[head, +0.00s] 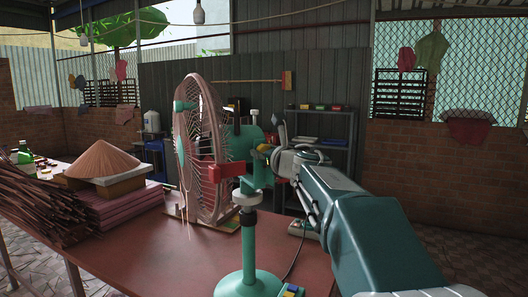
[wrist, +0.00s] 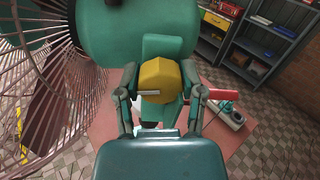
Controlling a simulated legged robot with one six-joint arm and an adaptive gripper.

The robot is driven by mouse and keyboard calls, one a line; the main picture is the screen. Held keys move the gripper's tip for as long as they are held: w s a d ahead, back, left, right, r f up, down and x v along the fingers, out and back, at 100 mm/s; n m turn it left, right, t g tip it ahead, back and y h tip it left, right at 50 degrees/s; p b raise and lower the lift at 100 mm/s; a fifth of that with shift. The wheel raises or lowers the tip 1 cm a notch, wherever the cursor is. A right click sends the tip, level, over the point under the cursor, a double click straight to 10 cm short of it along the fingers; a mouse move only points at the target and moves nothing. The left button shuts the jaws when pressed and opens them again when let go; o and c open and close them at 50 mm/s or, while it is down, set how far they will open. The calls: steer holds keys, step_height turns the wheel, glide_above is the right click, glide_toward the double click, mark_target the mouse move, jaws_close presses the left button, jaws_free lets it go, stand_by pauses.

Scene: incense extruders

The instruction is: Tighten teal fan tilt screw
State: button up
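The teal fan (head: 198,150) stands on the table on a teal pedestal (head: 249,258), its round grille facing left. The tilt screw, a yellow faceted knob (wrist: 158,78) with a pale bar across it, sits on a teal bracket under the fan's motor housing (wrist: 138,30). It also shows small in the head view (head: 264,148). My gripper (wrist: 160,80) has one finger on each side of the knob, with both fingertips close in against its sides. In the head view my gripper (head: 277,155) reaches the fan's neck from the right.
The fan's wire grille (wrist: 55,85) is close on the left in the wrist view. A conical hat (head: 102,160) and bundles of incense sticks (head: 45,205) fill the table's left side. A dark shelf (head: 325,145) stands behind. A cable hangs near the pedestal.

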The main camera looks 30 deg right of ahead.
steer(key=shift+a+r, duration=0.1)
steer(key=shift+a, duration=0.05)
steer(key=shift+m, duration=0.3)
steer(key=m, duration=1.4)
steer(key=shift+d, duration=0.2)
steer(key=shift+f+m, duration=0.2)
steer(key=shift+m, duration=2)
steer(key=shift+f, duration=0.1)
steer(key=o, duration=1.2)
steer(key=shift+d, duration=0.1)
steer(key=shift+c, duration=0.2)
